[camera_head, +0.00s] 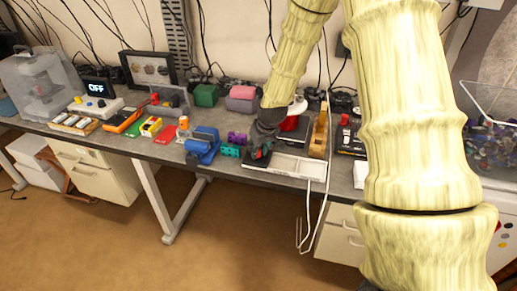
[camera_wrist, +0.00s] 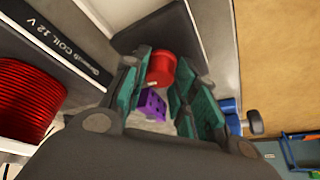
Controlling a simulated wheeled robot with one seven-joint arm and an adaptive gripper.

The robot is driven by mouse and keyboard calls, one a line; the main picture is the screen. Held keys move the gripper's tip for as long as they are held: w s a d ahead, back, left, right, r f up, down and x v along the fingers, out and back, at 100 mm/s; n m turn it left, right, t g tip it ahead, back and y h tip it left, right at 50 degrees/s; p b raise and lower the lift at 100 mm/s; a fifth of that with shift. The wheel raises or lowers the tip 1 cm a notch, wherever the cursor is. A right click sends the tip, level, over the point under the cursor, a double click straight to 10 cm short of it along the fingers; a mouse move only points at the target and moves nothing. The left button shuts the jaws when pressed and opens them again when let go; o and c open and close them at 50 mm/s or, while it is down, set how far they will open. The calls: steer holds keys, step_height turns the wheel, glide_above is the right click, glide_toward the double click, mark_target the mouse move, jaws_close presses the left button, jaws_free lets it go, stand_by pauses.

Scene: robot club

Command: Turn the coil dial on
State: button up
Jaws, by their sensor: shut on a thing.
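The coil dial is a red round knob (camera_wrist: 161,68) that sits between my fingertips in the wrist view. My gripper (camera_wrist: 165,82), with teal finger pads, is closed around it. In the head view my gripper (camera_head: 260,151) is down at the front left of the coil unit, and a little red shows by its fingertips. The unit has a black strip marked COIL 12 V (camera_wrist: 70,45) and a red wire coil (camera_wrist: 28,98). The coil also shows in the head view (camera_head: 297,123), partly behind my arm. The dial's pointer mark is not readable.
A small display (camera_head: 97,88) on the bench reads OFF. A wooden piece (camera_head: 319,135) stands right of the coil. A white cable hangs off the bench front.

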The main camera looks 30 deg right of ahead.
steer(key=m+h, duration=0.1)
steer(key=m, duration=0.3)
steer(key=shift+w+a+r+g+h+p, duration=0.1)
steer(key=shift+w+r+g+h+p, duration=0.1)
steer(key=shift+g+h+p, duration=0.15)
steer(key=m+g+h+p, duration=0.1)
steer(key=m, duration=0.3)
steer(key=shift+m, duration=0.3)
steer(key=shift+h, duration=0.25)
steer(key=o, duration=1)
steer(key=shift+f, duration=0.15)
steer(key=shift+a, duration=0.1)
steer(key=v, duration=1.2)
